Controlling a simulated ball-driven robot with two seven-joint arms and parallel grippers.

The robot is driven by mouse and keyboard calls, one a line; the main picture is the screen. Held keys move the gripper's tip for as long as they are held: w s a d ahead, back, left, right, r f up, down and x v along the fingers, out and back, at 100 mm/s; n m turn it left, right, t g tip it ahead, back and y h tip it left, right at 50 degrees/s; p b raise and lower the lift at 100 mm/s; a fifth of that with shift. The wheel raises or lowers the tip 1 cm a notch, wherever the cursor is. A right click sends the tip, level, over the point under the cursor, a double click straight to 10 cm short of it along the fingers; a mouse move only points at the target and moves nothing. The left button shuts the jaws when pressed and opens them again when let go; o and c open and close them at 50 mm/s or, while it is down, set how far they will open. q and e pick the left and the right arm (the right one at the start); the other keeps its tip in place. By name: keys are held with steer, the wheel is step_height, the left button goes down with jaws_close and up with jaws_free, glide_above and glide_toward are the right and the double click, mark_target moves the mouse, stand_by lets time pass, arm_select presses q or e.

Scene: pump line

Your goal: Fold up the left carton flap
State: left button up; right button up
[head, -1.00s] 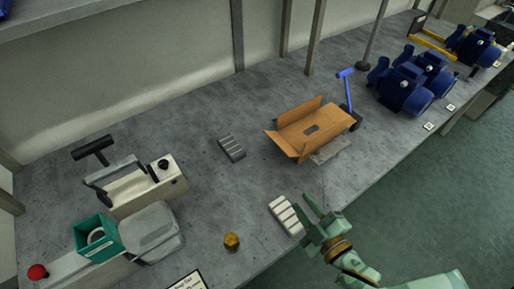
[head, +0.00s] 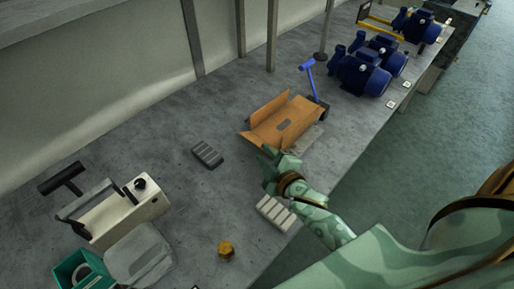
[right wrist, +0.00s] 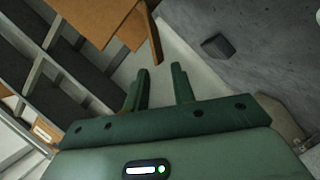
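The open brown carton (head: 284,124) lies on the grey workbench. Its left flap (head: 254,142) sticks out at the left end, and another flap (head: 268,108) stands up along the back side. My right gripper (head: 268,160) is just in front of the carton's near left corner, close to the left flap. In the right wrist view the carton (right wrist: 95,18) is at the top, and a flap's edge (right wrist: 154,38) points down toward the gap between the fingers. The right gripper's fingers (right wrist: 160,88) are apart with nothing between them. My left gripper is not in view.
A pale ribbed block (head: 275,213) lies under my right forearm, and a dark ribbed block (head: 207,154) lies left of the carton. A blue-handled tool (head: 309,75) stands behind the carton. Blue pumps (head: 360,72) stand farther right. A brass part (head: 226,249) is near the front.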

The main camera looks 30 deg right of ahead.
mark_target(257, 146)
steer(key=x, duration=0.4)
steer(key=shift+w+f+b, duration=0.1)
steer(key=shift+w+b, duration=0.2)
jaws_close()
